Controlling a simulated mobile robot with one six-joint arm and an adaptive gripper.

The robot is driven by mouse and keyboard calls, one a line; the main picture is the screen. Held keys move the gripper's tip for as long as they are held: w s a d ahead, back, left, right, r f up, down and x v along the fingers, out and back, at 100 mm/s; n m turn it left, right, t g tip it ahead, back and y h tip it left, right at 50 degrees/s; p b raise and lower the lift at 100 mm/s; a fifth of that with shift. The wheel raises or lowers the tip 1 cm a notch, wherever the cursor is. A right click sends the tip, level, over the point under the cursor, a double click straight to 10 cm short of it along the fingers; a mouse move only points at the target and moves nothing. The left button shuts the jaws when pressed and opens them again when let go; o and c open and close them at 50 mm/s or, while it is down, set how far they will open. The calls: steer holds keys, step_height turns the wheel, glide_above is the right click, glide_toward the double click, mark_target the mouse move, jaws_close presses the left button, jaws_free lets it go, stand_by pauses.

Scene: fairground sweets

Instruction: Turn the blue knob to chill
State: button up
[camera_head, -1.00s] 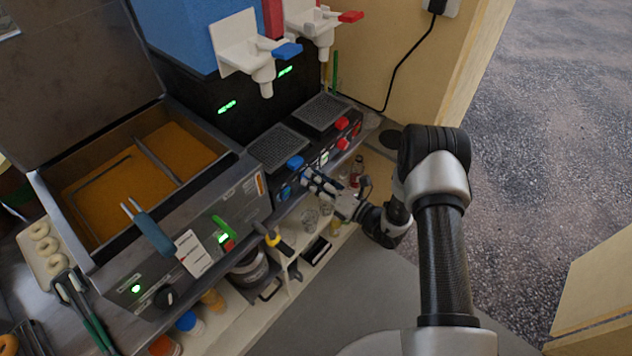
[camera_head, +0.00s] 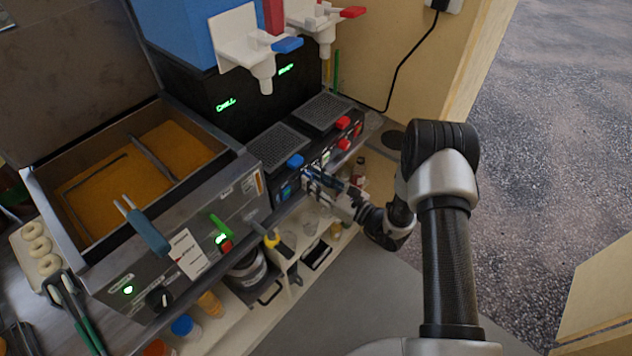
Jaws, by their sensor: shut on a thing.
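The slush machine's black front panel (camera_head: 318,165) has blue controls on its left and red ones on its right. My gripper (camera_head: 306,179) is at the blue side of this panel, with its fingers closed on the blue knob. The fingers mostly hide that knob, so its pointer direction cannot be seen. A blue block (camera_head: 295,160) sits on the panel's top edge above the fingers. Another blue control (camera_head: 287,189) shows just left of them. The green left display (camera_head: 226,104) above the drip trays appears to read "CHILL"; the right display (camera_head: 286,69) is too small to read surely.
Blue-handled (camera_head: 288,45) and red-handled (camera_head: 352,12) taps hang above the drip trays. Red controls (camera_head: 344,145) are right of my gripper. A fryer (camera_head: 180,235) stands to the left. Glasses and a bottle (camera_head: 358,172) are near my wrist. Open floor lies to the right.

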stand_by(0.5)
steer(key=o, duration=0.8)
steer(key=shift+c, duration=0.2)
steer(key=v, duration=1.2)
